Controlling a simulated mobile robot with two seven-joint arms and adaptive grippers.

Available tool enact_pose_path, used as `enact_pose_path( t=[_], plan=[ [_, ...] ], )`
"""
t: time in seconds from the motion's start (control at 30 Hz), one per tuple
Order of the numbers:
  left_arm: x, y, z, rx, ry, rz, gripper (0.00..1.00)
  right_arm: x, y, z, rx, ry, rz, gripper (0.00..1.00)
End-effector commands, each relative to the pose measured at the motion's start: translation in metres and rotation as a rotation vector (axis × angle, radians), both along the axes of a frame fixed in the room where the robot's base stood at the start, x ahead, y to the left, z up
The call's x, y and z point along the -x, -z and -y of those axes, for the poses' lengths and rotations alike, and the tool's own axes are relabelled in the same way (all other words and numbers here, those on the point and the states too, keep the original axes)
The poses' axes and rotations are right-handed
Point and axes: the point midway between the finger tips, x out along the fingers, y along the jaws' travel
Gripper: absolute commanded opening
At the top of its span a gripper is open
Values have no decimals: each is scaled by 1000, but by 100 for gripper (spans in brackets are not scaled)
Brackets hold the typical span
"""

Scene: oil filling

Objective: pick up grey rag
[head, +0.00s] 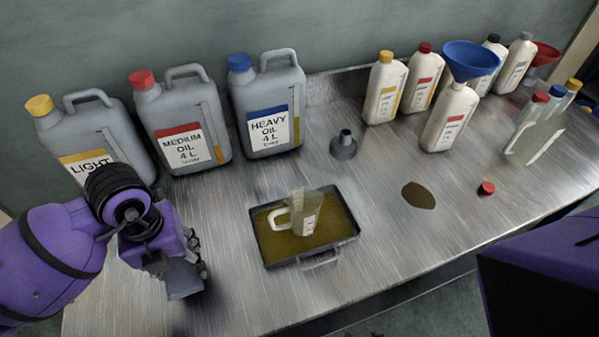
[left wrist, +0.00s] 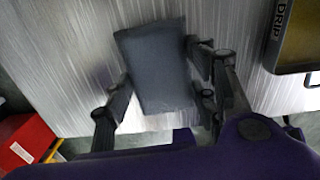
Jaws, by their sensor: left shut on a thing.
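The grey rag (head: 184,279) is a flat folded dark-grey piece at the left front of the metal table. In the left wrist view the rag (left wrist: 157,66) lies between the two fingers, its far end reaching past the tips. My left gripper (head: 180,265) is shut on the rag. How far the rag is above the table is hard to tell. My right gripper is out of view.
A drip tray (head: 354,236) holding oil and a measuring jug (head: 302,214) stands right of the rag. Large oil canisters (head: 184,130) line the back left, smaller bottles (head: 452,120) the back right. An oil spill (head: 418,195) and red cap (head: 486,188) lie on the right.

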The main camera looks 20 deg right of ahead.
Motion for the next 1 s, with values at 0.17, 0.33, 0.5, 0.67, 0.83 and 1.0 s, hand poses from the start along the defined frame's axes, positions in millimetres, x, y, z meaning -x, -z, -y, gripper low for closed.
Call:
enact_pose_path(
  t=[0.17,0.33,0.5,0.67,0.83,1.0],
  plan=[
    [26,-44,27,6,9,5,30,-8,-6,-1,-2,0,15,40],
    [58,-65,56,5,10,1,30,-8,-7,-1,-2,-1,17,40],
    [81,-80,76,2,7,2,30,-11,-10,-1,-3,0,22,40],
    [92,-87,86,1,3,1,30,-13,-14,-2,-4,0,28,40],
    [97,-88,90,0,1,-2,30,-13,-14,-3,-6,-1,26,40],
    [97,-87,90,0,1,-3,30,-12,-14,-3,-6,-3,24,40]
  ],
)
